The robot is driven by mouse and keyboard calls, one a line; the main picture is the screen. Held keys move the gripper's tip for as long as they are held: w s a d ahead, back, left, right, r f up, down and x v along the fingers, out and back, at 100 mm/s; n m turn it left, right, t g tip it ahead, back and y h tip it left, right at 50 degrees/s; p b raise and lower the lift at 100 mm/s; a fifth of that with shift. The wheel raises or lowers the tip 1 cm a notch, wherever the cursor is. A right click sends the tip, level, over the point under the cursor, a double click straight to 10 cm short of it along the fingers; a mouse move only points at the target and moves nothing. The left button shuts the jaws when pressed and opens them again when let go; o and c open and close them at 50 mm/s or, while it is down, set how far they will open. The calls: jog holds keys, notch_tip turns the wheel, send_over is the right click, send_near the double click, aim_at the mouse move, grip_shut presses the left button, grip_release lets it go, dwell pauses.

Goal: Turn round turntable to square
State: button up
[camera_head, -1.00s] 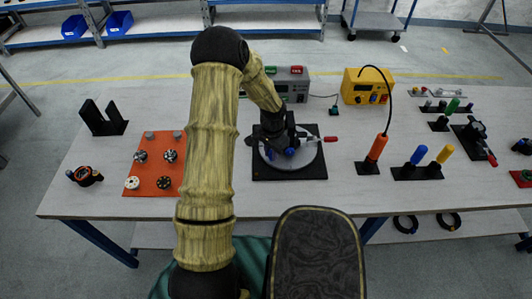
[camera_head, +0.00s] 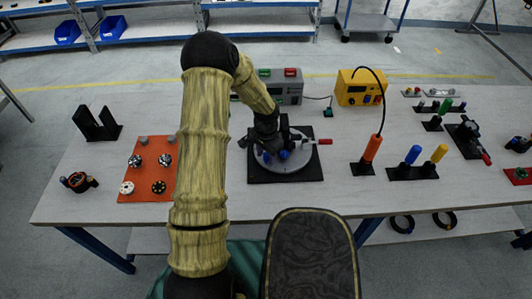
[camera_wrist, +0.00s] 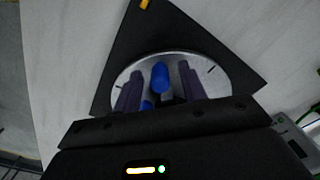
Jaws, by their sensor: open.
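The turntable is a pale grey disc (camera_head: 292,170) on a black square base plate (camera_head: 312,174), in the middle of the bench. The disc also shows in the wrist view (camera_wrist: 217,80), with dark marks near its rim. A blue peg (camera_wrist: 161,77) stands on it, and a second blue part (camera_wrist: 146,105) shows lower down. A lever with a red grip (camera_head: 325,141) sticks out to the right at the plate's back. My gripper (camera_wrist: 160,92) is open low over the disc, its dark fingers to either side of the blue peg. Contact cannot be told.
Behind stand a grey box (camera_head: 288,91) and a yellow box (camera_head: 359,88) with a black cable to an orange handle (camera_head: 372,148). Blue and yellow handles (camera_head: 413,155) stand to the right. An orange plate (camera_head: 143,182) with knobs lies left. Bare bench lies in front of the turntable.

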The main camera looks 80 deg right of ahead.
jog(key=shift+r, duration=0.1)
notch_tip(320, 180, up, 17)
jog(key=b, duration=0.1)
dwell(0.4)
jog(key=shift+r, duration=0.1)
dwell(0.4)
jog(key=w+a+r+n+p, duration=0.1)
jog(key=w+a+n, duration=0.55)
jog(key=w, duration=0.85)
jog(key=w+a+n, duration=0.4)
jog(key=w+a, duration=0.5)
jog(key=w, duration=0.6)
jog(key=w+a+n+t, duration=0.1)
jog(key=a+n, duration=0.6)
jog(key=a, duration=0.9)
jog(key=w+a+r+n+t+p, duration=0.1)
jog(key=w+a+n, duration=0.3)
jog(key=a, duration=1.3)
jog(key=n, duration=0.4)
jog(key=shift+w+r+t, duration=0.25)
jog(key=shift+r+t, duration=0.05)
